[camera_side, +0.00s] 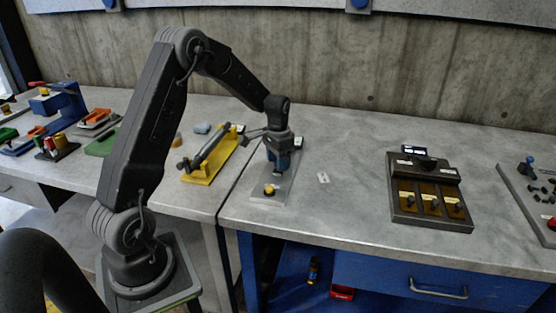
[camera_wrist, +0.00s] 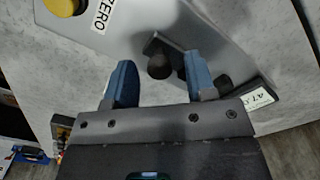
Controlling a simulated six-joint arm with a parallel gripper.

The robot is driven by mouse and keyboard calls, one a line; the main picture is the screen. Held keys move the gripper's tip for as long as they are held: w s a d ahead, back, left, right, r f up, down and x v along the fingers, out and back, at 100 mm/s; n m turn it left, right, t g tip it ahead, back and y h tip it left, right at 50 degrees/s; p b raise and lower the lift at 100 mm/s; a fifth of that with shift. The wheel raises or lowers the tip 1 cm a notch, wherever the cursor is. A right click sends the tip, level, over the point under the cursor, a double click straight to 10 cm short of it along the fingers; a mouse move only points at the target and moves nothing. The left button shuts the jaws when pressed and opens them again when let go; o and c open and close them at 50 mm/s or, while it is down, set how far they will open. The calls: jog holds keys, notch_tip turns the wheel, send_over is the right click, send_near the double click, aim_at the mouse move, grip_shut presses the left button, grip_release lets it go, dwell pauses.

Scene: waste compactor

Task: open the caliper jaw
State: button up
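The caliper fixture is a pale grey plate (camera_side: 285,189) near the left end of the right-hand bench. In the wrist view its plate (camera_wrist: 205,30) carries a "ZERO" label (camera_wrist: 104,13), a yellow button (camera_wrist: 62,6) and a dark round knob (camera_wrist: 160,65) by a dark bracket. My gripper (camera_side: 283,168) is over the fixture, pointing down. In the wrist view its two blue fingers (camera_wrist: 158,62) are apart, with the knob showing between them, closer to the right finger. I cannot tell whether either finger touches it. A dark box with a white numbered display (camera_wrist: 261,97) sits at the right.
A yellow fixture with a grey cylinder (camera_side: 208,158) stands close on the left. A small white card (camera_side: 323,178) lies to the right of the plate. A dark panel with several switches (camera_side: 430,194) stands further right, with clear bench between.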

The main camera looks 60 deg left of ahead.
notch_tip(320, 180, up, 14)
dwell(0.6)
jog(key=s+d+r+t, duration=0.1)
jog(key=s+d+r, duration=0.25)
jog(key=d, duration=0.25)
jog(key=s+d+r+t, duration=0.1)
jog(key=s+d+r, duration=0.25)
jog(key=d, duration=0.35)
jog(key=s+d+f+t, duration=0.1)
jog(key=s+d, duration=0.4)
jog(key=s, duration=0.2)
jog(key=s+d+t, duration=0.2)
jog(key=s+d, duration=0.3)
jog(key=s, duration=0.3)
jog(key=shift+d+f+t, duration=0.15)
jog(key=shift+f+t, duration=0.15)
jog(key=shift+f, duration=0.1)
